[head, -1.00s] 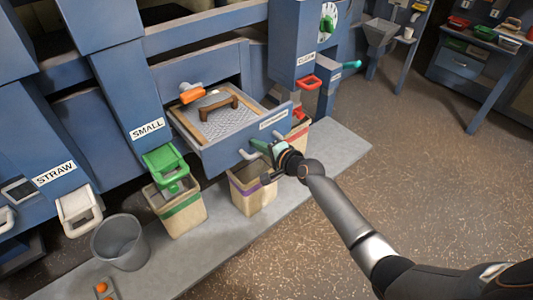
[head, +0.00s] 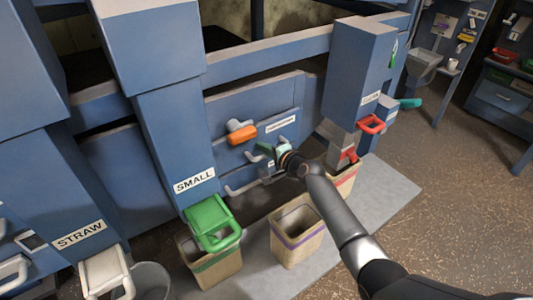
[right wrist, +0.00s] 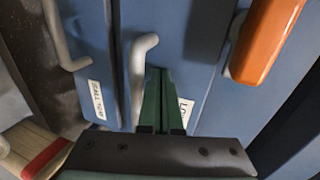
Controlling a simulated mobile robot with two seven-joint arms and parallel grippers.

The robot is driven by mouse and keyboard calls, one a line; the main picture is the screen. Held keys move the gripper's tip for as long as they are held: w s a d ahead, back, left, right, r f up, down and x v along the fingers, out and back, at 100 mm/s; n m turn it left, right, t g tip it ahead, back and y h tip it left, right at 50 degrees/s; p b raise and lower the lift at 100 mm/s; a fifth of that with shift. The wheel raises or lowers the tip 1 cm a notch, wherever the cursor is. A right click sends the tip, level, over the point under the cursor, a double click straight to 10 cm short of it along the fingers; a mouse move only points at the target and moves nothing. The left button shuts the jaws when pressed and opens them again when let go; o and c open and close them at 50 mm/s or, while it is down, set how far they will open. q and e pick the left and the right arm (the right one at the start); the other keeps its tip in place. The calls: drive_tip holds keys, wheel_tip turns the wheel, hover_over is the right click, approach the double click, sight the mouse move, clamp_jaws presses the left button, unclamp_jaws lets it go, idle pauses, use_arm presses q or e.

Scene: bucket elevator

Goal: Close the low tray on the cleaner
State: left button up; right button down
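The low tray's front (head: 235,170) is now in line with the blue cleaner body, and the mesh inside it is hidden. I cannot tell whether it is fully flush. A grey bent handle (head: 243,188) sticks out from the front. My right gripper (head: 272,153) is at this front, right of the handle. In the right wrist view its green fingers (right wrist: 161,105) lie together and empty, pointing at the blue panel beside a grey handle (right wrist: 142,70). They partly cover a white label (right wrist: 186,110). My left gripper is out of view.
An orange-handled latch (head: 242,134) sits on the panel above; an orange handle also shows in the wrist view (right wrist: 266,40). A green chute gate (head: 212,222), a red handle (head: 371,124) and a purple-banded bin (head: 298,232) are close by.

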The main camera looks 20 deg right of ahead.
drive_tip(key=shift+w+a+r, duration=0.2)
drive_tip(key=shift+w, duration=0.45)
drive_tip(key=shift+r, duration=0.15)
